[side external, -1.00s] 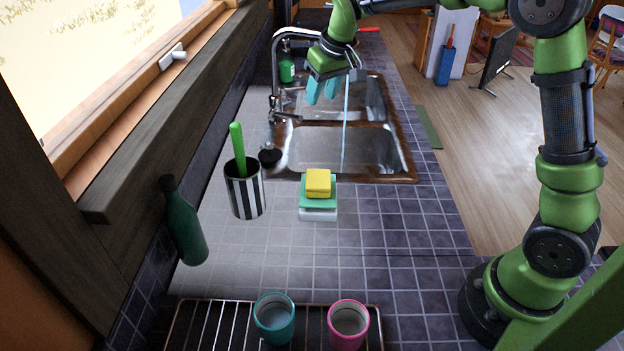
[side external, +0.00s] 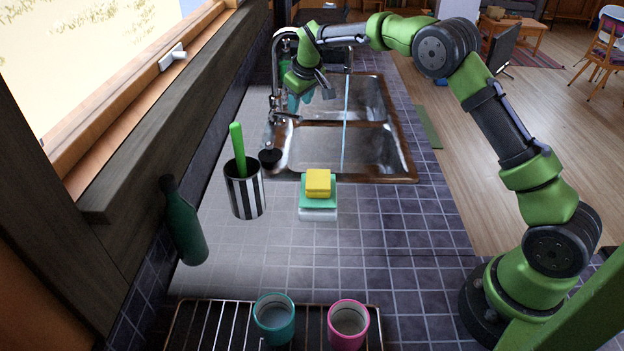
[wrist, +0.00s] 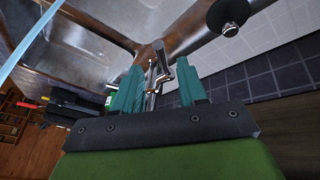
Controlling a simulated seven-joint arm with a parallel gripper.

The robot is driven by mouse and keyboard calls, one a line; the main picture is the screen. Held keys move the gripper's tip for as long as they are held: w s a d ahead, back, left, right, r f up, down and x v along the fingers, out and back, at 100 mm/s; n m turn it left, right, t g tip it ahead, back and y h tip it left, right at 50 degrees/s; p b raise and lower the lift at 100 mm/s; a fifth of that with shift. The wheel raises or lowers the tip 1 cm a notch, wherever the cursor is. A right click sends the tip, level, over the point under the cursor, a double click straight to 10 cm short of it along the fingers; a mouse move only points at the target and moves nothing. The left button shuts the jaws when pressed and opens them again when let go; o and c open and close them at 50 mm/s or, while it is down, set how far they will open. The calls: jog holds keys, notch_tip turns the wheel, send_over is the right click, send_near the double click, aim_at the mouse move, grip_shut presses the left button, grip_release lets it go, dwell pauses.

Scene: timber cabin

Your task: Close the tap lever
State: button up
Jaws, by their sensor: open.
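The chrome tap (side external: 275,75) stands at the left edge of the sink, with a thin pale blue stream of water (side external: 346,110) falling into the basin. The stream also shows at upper left in the wrist view (wrist: 30,45). My gripper (side external: 300,103) is beside the tap, its teal fingers apart and empty. In the wrist view, a chrome lever-like part of the tap (wrist: 157,70) appears between the open fingers of my gripper (wrist: 162,85). I cannot tell whether either finger touches it. In the side view my gripper partly hides the tap's surroundings.
The double sink (side external: 405,150) has a dark plug (side external: 270,158) on its near left rim. A striped cup with a green handle (side external: 244,190), a yellow sponge stack (side external: 318,183) and a green bottle (side external: 184,225) stand nearer. A teal cup (side external: 274,318) and pink cup (side external: 348,324) are in front.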

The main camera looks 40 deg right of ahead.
aim_at(297, 116)
jog(key=x, duration=0.6)
jog(key=shift+w+f, duration=0.1)
grip_shut()
